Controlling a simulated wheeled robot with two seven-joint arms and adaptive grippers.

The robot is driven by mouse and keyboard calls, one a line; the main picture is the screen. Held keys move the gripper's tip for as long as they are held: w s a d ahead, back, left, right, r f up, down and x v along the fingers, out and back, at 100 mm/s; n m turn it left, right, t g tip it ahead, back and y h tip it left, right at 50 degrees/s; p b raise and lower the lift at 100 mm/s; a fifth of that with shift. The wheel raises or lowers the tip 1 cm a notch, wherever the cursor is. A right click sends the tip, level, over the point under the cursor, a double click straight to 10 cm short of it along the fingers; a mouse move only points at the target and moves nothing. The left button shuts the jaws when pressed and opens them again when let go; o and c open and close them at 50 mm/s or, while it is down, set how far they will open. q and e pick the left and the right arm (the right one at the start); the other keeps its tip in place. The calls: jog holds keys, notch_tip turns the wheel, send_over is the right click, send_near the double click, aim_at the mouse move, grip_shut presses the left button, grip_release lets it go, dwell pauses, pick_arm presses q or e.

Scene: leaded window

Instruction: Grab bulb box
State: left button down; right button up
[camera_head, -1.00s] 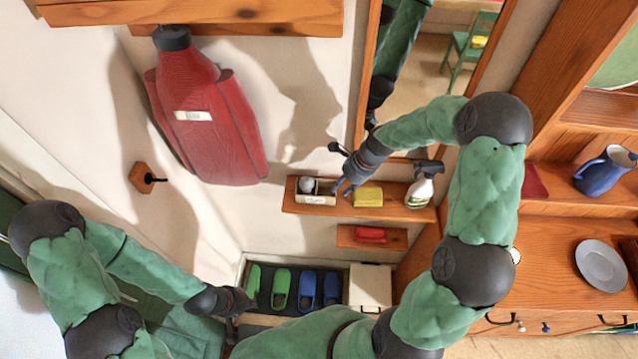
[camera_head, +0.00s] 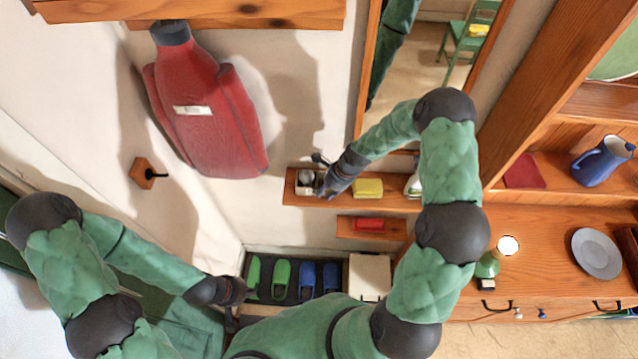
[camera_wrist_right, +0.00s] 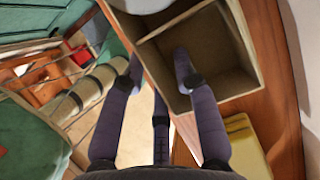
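The bulb box (camera_head: 306,190) is a small open box on the upper wooden shelf, with a round whitish bulb (camera_head: 307,177) inside. In the right wrist view the box (camera_wrist_right: 222,55) has a divider, with the bulb (camera_wrist_right: 142,4) in the far compartment and the near one empty. My right gripper (camera_head: 323,184) is at the box's right end. In the wrist view its fingers (camera_wrist_right: 157,66) are apart, one over the empty compartment and one outside the wall; contact is unclear. My left gripper (camera_head: 233,304) is low at left, its fingers too small to judge.
A yellow block (camera_head: 368,188) lies on the shelf (camera_head: 408,205) just right of my right gripper. A spray bottle (camera_head: 412,187) is partly behind my right arm. A red item (camera_head: 369,224) sits on the lower shelf. A red coat (camera_head: 208,125) hangs at left.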

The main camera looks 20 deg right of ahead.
grip_shut()
jog(key=shift+r, duration=0.15)
jog(key=shift+w+r, duration=0.1)
jog(key=shift+r, duration=0.1)
jog(key=r, duration=0.3)
jog(key=shift+s+d+b, duration=0.1)
jog(key=shift+s+b, duration=0.2)
jog(key=shift+b, duration=0.05)
jog(key=s+d+r+b, duration=0.1)
jog(key=s+r, duration=0.8)
jog(key=s, duration=0.4)
jog(key=shift+s+r, duration=0.15)
jog(key=shift+s, duration=0.1)
